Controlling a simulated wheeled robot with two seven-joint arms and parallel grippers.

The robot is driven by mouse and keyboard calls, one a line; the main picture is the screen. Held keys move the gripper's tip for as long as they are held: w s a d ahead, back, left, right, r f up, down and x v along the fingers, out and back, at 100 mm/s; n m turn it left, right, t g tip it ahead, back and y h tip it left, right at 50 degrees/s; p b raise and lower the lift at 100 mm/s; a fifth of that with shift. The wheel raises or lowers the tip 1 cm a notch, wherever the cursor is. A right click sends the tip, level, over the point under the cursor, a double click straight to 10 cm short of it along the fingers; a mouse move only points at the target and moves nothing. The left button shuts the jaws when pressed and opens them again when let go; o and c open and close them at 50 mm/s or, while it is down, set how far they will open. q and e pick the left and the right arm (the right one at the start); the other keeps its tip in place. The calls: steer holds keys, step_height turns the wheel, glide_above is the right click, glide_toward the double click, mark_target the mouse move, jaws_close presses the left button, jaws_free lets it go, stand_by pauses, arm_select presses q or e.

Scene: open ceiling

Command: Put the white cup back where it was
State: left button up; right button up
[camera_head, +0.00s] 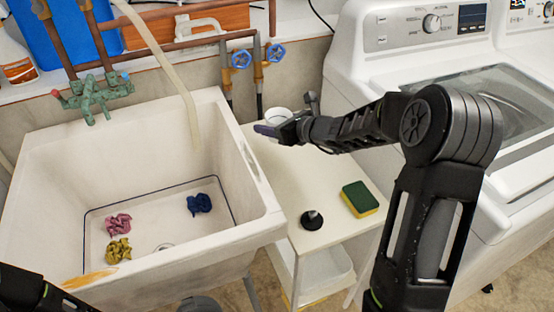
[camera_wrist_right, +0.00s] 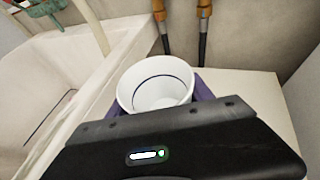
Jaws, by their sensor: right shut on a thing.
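The white cup (camera_head: 278,115) is at the back of the small white side table (camera_head: 300,200), close to the wall. In the right wrist view the cup (camera_wrist_right: 157,90) shows its open top and a dark ring inside, and it looks upright. My right gripper (camera_head: 268,132) reaches in from the right and is shut on the cup, with purple finger pads (camera_wrist_right: 203,90) at its sides. The gripper body hides the cup's lower part, so I cannot tell whether its base touches the table. Part of my left arm shows at the lower left of the head view; its gripper is not visible.
A sponge (camera_head: 360,198) and a round black object (camera_head: 312,220) lie on the table's front part. The sink (camera_head: 245,185) is at left, with pink, yellow and blue cloths inside. A washer (camera_head: 400,60) stands right. Pipes with blue valves (camera_head: 241,59) are behind the cup.

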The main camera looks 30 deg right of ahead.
glide_above(272, 158)
step_height(272, 158, down, 6)
steer(key=shift+d+f+b, duration=0.1)
steer(key=shift+b, duration=0.2)
steer(key=shift+f, duration=1.8)
steer(key=shift+f+b, duration=0.2)
steer(key=shift+b, duration=0.15)
steer(key=o, duration=1.4)
steer(key=shift+r, duration=0.1)
